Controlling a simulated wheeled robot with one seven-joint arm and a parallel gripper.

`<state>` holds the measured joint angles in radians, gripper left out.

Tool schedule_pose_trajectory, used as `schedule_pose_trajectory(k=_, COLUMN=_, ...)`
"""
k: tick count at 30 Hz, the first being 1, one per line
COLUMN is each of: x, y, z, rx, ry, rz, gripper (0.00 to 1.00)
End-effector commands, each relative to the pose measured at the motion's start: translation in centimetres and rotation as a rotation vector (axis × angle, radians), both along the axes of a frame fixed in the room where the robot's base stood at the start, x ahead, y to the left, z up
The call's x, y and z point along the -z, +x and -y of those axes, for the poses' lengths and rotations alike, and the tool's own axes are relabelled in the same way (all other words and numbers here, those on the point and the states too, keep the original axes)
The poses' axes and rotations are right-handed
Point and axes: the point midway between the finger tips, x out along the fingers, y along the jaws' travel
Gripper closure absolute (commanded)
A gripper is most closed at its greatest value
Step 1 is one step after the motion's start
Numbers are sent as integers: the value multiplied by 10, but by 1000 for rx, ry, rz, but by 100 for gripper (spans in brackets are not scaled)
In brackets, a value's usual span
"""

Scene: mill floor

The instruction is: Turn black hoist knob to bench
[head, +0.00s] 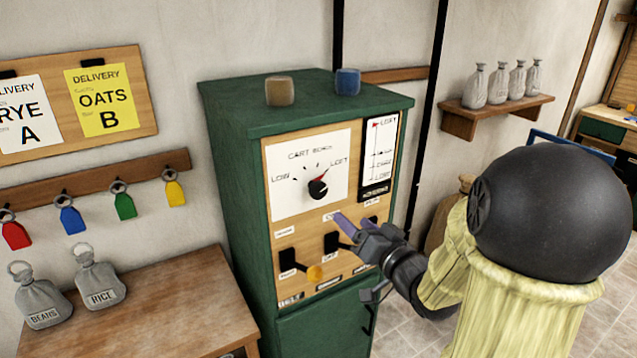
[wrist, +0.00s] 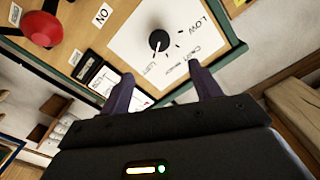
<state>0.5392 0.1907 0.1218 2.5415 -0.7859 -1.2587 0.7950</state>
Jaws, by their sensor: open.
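The black hoist knob (head: 317,188) sits on a white dial plate (head: 290,200) on the green cabinet's wooden front. Its red pointer is turned up and right, toward the LOFT mark; LOW is at the left. The knob also shows in the wrist view (wrist: 159,41), upside down, beyond my fingers. My gripper (head: 358,222) is open and empty, below and right of the knob, apart from it. In the wrist view its two fingers (wrist: 162,88) stand wide apart, with the dial plate beyond the gap.
A level gauge (head: 380,155) with a red marker near LOFT is right of the dial. Black switches (head: 331,242) and an orange knob (head: 315,273) sit below. A red knob (wrist: 40,28) shows in the wrist view. Two small blocks (head: 280,91) stand on the cabinet (head: 235,180).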

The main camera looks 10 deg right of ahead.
Motion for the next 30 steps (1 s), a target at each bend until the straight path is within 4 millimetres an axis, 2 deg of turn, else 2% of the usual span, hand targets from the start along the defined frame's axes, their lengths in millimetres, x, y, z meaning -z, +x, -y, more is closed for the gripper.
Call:
schedule_pose_trajectory(k=1, x=-4, y=2, z=-1, rx=-2, ry=3, rz=-4, gripper=37)
schedule_pose_trajectory(k=27, x=-3, y=39, z=-14, rx=4, ry=-1, rz=-6, gripper=37)
schedule_pose_trajectory(k=30, x=-2, y=58, z=-21, rx=1, ry=-2, rz=-1, gripper=37)
